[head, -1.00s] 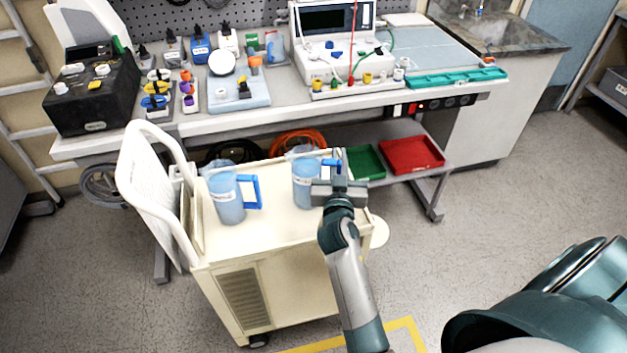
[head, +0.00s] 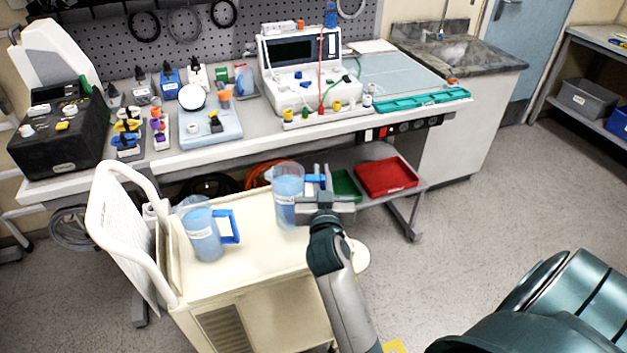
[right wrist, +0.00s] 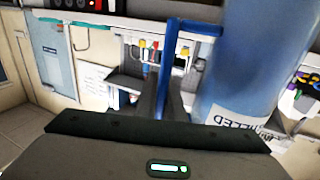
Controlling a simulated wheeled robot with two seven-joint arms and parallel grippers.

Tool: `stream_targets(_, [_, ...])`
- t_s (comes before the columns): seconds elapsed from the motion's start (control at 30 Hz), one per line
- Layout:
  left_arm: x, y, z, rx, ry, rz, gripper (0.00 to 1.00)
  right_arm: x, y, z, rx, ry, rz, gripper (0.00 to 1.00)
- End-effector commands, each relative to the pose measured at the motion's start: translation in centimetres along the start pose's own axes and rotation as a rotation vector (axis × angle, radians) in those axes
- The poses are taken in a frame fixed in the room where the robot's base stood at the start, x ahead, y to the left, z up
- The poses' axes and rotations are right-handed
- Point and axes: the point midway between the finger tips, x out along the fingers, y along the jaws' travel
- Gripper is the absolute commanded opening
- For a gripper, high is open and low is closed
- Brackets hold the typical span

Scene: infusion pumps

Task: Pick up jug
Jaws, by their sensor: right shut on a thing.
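Two clear jugs with blue liquid and blue handles are in the head view. One jug (head: 204,240) stands on the left of the cream cart's top (head: 255,255). The other jug (head: 287,205) is upright at the cart's far right, seemingly a little above the top. My right gripper (head: 323,190) is shut on this right jug's handle. In the right wrist view the blue handle (right wrist: 167,60) runs down between my fingers, and the jug's labelled body (right wrist: 245,70) is beside them on the right. My left gripper is not in view.
Behind the cart is a workbench (head: 260,138) with a white device (head: 300,85) and several small bottles. A green tray (head: 345,185) and a red tray (head: 386,178) lie on its lower shelf. The cart's white handle (head: 108,225) rises at the left. Floor at the right is open.

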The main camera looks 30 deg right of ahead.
Motion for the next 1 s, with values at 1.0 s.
stream_targets(1.0, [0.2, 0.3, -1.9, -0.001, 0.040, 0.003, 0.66, -5.1, 8.0, -6.0, 0.003, 0.006, -0.002, 0.00])
